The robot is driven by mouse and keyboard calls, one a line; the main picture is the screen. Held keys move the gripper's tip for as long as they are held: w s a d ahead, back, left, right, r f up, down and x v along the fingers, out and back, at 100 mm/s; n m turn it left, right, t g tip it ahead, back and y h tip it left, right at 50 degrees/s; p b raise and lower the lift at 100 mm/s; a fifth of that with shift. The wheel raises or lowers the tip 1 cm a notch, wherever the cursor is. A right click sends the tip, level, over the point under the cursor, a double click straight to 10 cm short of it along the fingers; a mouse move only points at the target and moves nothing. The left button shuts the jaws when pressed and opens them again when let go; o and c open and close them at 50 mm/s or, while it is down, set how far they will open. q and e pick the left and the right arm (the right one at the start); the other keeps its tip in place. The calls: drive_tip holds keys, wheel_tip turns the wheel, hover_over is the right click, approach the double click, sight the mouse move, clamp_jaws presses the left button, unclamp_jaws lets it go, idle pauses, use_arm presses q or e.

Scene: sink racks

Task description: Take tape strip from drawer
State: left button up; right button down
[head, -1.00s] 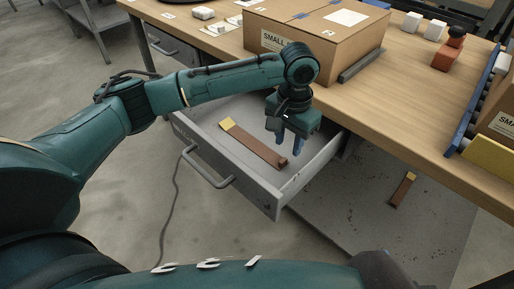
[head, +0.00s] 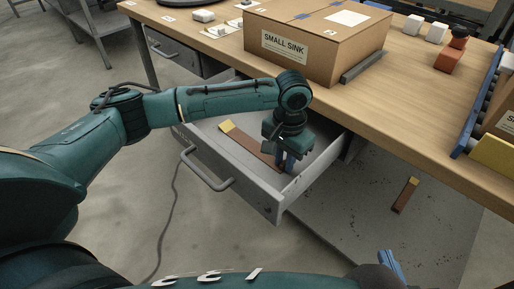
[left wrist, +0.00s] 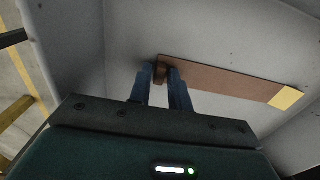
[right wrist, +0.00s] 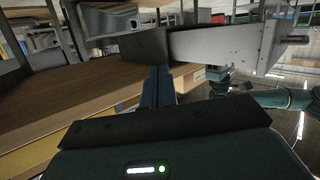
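The tape strip (head: 252,147) is a long brown strip with a yellow end, lying in the open grey drawer (head: 240,184). In the left wrist view the strip (left wrist: 220,80) runs right from my fingers to its yellow end. My left gripper (head: 286,166) is down in the drawer at the strip's brown end. The strip still lies along the drawer floor. My right gripper (right wrist: 157,72) is shut and empty, away from the drawer.
A second brown strip with a yellow end (head: 405,195) lies on the grey surface below the table. A "SMALL SINK" carton (head: 318,45) stands on the wooden table (head: 400,110). The drawer's front wall and handle (head: 207,171) are close to my left arm.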

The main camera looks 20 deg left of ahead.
use_arm(q)
clamp_jaws()
drive_tip(key=shift+r, duration=0.1)
